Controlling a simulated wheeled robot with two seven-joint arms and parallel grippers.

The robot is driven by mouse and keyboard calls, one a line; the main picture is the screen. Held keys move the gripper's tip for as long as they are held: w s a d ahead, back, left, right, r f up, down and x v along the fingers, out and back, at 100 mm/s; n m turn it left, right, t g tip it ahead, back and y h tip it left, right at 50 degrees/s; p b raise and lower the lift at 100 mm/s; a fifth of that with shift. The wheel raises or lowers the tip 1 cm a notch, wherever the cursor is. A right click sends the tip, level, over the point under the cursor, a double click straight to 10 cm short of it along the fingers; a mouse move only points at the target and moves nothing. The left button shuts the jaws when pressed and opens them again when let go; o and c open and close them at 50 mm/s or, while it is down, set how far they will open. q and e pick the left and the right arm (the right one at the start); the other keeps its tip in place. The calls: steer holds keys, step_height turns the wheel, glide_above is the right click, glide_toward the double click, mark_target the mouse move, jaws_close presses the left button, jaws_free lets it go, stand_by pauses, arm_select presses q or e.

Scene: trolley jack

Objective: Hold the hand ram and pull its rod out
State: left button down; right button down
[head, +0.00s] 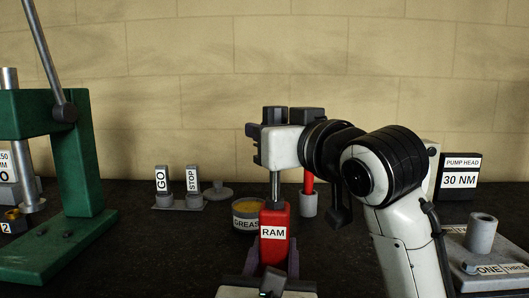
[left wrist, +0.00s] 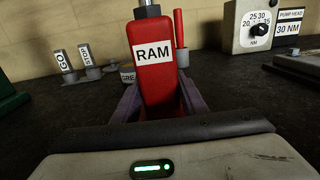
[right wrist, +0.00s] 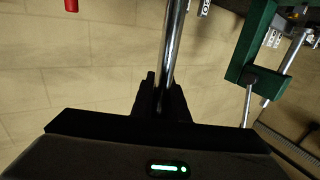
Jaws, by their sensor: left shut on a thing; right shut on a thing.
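The hand ram (head: 274,248) is a red block labelled RAM, standing upright at the lower middle of the head view. It also shows in the left wrist view (left wrist: 155,75). My left gripper (head: 272,262) is shut on the red body, one finger on each side. The silver rod (head: 275,186) sticks up out of the ram's top. My right gripper (head: 274,140) is above the ram, shut on the rod; a length of bare rod shows between it and the body. The rod (right wrist: 173,45) also passes between the fingers in the right wrist view. The rod's end is hidden.
A green press frame (head: 85,165) stands at left. GO and STOP tags (head: 177,190), a yellow grease tub (head: 247,208) and a red handle in a grey cup (head: 309,204) are behind the ram. A PUMP HEAD sign (head: 460,176) and a grey cylinder (head: 481,234) are at right.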

arm_select(q)
steer(key=shift+f, duration=0.45)
arm_select(e)
steer(key=shift+s+d+r, duration=0.1)
steer(key=shift+s+r, duration=0.1)
steer(key=shift+r, duration=0.45)
steer(key=c, duration=1.7)
jaws_free()
steer(key=shift+f, duration=0.2)
arm_select(q)
steer(key=shift+r, duration=0.15)
arm_select(e)
steer(key=v, duration=1.2)
steer(key=shift+f, duration=0.1)
arm_select(q)
steer(key=c, duration=1)
jaws_free()
steer(key=shift+r, duration=0.1)
